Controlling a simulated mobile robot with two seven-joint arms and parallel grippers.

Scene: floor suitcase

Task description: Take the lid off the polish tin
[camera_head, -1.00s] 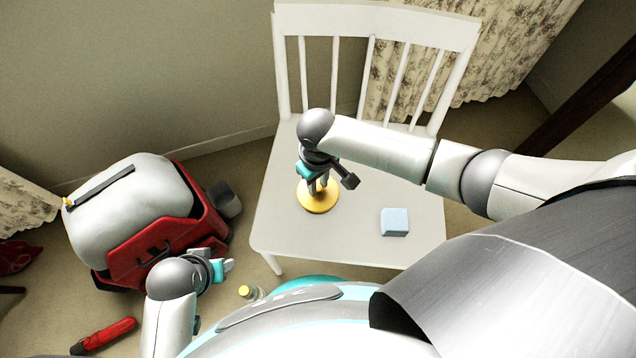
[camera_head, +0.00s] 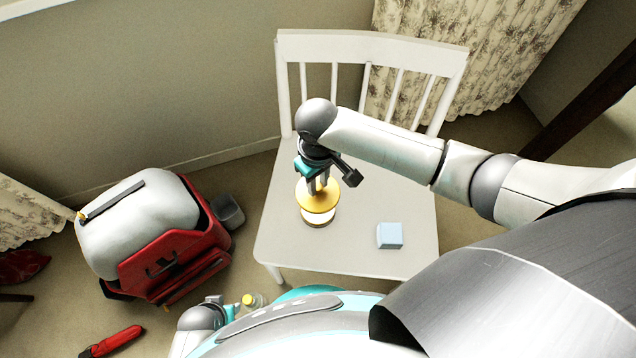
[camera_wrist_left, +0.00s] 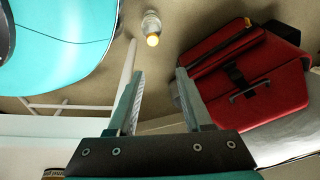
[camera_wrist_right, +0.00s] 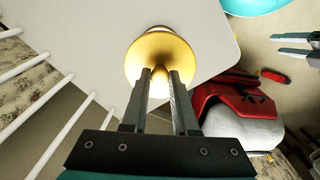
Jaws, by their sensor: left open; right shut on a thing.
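The polish tin (camera_head: 319,221) stands on the white chair seat, mostly hidden under its round gold lid (camera_head: 320,203). My right gripper (camera_head: 318,188) points down and is shut on the lid's knob. The lid looks raised a little, with a pale band showing beneath it. In the right wrist view the gold lid (camera_wrist_right: 150,52) is below the two fingers, which pinch its knob, and part of the tin shows past its rim. My left gripper (camera_wrist_left: 160,73) is open and empty, low beside my body, away from the chair.
A pale blue block (camera_head: 390,236) lies on the chair seat (camera_head: 350,255), right of the tin. The chair's slatted back rises behind. A red and grey suitcase (camera_head: 165,262), a small bottle with a yellow cap (camera_head: 252,300) and a red penknife-like object (camera_head: 117,341) are on the floor.

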